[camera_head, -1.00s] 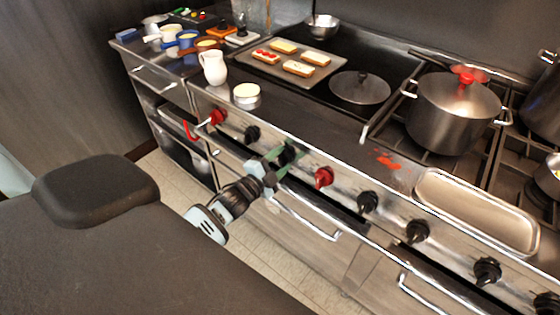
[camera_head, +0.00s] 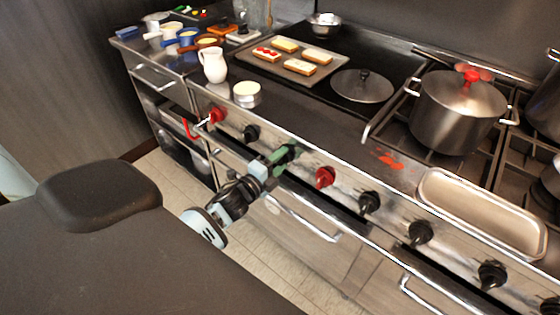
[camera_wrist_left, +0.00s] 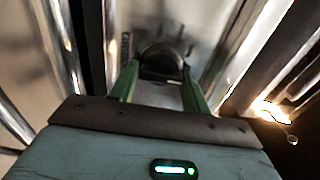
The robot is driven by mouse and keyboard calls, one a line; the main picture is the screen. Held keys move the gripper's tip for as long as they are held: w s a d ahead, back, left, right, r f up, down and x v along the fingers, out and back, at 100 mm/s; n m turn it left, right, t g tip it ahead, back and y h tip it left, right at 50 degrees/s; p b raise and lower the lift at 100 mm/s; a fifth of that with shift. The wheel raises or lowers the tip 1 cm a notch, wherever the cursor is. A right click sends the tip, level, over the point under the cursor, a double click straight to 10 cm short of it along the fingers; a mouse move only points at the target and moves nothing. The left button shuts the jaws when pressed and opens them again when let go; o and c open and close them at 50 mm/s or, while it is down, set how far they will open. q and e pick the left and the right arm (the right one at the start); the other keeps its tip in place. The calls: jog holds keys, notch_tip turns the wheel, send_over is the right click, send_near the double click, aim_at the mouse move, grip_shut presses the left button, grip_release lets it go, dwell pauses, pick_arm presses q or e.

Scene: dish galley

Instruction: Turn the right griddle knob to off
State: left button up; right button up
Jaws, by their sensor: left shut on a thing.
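My left gripper (camera_head: 286,155) reaches the front panel of the range. In the left wrist view its two green fingers (camera_wrist_left: 158,80) stand on either side of a dark round knob (camera_wrist_left: 161,58) and are shut on it. This appears to be the right griddle knob, between a black knob (camera_head: 251,133) on its left and a red knob (camera_head: 325,178) on its right. In the head view the fingers hide most of the held knob, and its pointer cannot be read. My right gripper is not in view.
Above the panel, the griddle (camera_head: 300,95) bears a tray of toast (camera_head: 262,58) and a round lid (camera_head: 362,86). A white jug (camera_head: 214,66) and a round tin (camera_head: 246,95) stand near its left edge. A drawer handle (camera_head: 302,218) juts out below the gripper.

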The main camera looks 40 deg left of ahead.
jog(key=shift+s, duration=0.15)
pick_arm(q)
jog(key=o, duration=1)
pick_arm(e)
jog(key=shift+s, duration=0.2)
pick_arm(q)
jog(key=s, duration=0.7)
jog(key=shift+s+a, duration=0.3)
jog(key=shift+s, duration=0.1)
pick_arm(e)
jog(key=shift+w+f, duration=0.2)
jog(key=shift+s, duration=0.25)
